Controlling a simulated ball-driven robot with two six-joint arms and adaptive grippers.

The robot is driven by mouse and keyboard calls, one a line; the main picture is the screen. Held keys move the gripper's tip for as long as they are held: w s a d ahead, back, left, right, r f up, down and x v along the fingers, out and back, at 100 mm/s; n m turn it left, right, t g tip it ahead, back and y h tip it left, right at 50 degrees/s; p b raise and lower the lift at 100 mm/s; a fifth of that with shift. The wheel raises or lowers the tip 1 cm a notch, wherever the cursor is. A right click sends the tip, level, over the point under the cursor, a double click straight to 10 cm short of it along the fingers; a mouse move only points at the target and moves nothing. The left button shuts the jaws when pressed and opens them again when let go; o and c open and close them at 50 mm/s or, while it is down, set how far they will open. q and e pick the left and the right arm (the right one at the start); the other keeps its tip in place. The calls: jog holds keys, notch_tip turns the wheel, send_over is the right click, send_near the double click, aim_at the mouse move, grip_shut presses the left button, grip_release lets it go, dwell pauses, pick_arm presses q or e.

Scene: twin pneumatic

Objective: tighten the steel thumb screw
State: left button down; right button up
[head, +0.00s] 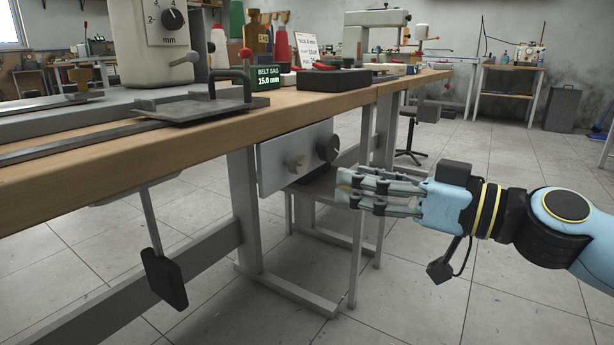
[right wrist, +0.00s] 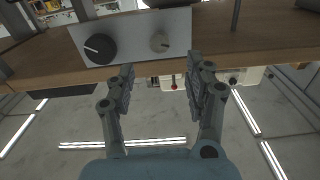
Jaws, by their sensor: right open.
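The steel thumb screw (head: 295,163) sticks out of a grey panel (head: 270,168) mounted under the workbench. In the right wrist view, which looks upside down, the screw (right wrist: 160,42) shows as a pale round head beside a black knob (right wrist: 99,48). The black knob also shows in the head view (head: 327,147), right of the screw. My right gripper (head: 345,190) is open and empty, its fingers pointing left, in front of the panel. In the right wrist view its fingertips (right wrist: 160,76) are spread apart near the screw and not touching it. My left gripper is not in view.
A wooden workbench (head: 110,158) carries a machine and a dark display (head: 269,78) reading "BELT SAG 15.0 mm". A black pad (head: 165,277) hangs on a rod beneath it. Bench legs (head: 245,205) stand beside the panel. The tiled floor on the right is mostly free.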

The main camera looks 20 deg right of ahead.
aim_at(303, 167)
jog(key=x, duration=1)
jog(key=shift+p, duration=0.3)
grip_shut()
